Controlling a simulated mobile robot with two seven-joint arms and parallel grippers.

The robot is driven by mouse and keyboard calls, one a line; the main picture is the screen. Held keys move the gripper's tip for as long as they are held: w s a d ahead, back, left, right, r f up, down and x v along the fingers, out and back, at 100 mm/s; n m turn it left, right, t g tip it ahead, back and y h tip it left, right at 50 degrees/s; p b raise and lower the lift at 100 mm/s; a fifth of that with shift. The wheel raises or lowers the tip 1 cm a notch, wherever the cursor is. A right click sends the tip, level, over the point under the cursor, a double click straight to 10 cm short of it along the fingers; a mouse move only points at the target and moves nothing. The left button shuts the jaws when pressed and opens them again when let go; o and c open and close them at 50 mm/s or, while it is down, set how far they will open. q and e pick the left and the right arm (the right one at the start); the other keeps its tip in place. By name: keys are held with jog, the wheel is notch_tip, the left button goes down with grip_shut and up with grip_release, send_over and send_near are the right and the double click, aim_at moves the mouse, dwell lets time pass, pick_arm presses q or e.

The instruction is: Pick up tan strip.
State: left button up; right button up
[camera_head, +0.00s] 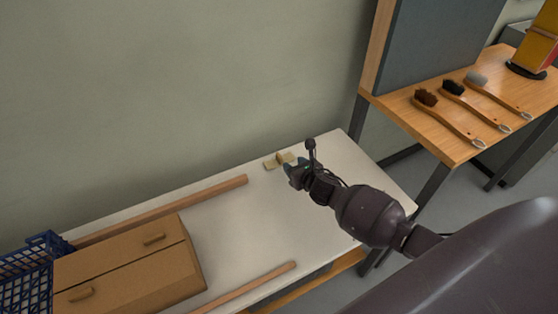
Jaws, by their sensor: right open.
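Small tan and pale pieces lie near the back edge of the white table. One pale yellow piece (269,164) lies to the left, and a tan piece (283,158) is right beside my right gripper. Which of them is the tan strip I cannot tell for sure. My right gripper (291,172) is open, low over the table at these pieces, its arm coming in from the right. Its fingers partly hide what is behind them, and I cannot tell whether they touch a piece. My left gripper is not in view.
A brown wooden rail (165,209) lies along the white table's (240,225) back, another (246,287) along its front. A two-drawer wooden box (130,268) and a blue crate (28,280) stand left. Several brushes (452,121) lie on the wooden table (440,148) at right.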

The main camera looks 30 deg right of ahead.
aim_at(280, 156)
jog(key=x, duration=0.2)
jog(key=b+x, duration=0.1)
jog(key=shift+w+f, duration=0.25)
jog(key=shift+f, duration=0.2)
jog(key=shift+w+f, duration=0.1)
jog(key=shift+w, duration=0.65)
jog(key=x, duration=0.1)
jog(key=b+x, duration=0.2)
jog(key=shift+w+a+f, duration=0.25)
jog(key=shift+a+f, duration=0.05)
jog(key=shift+f, duration=0.15)
jog(key=shift+w+f, duration=0.1)
jog(key=shift+w, duration=0.65)
jog(key=c, duration=0.6)
grip_shut()
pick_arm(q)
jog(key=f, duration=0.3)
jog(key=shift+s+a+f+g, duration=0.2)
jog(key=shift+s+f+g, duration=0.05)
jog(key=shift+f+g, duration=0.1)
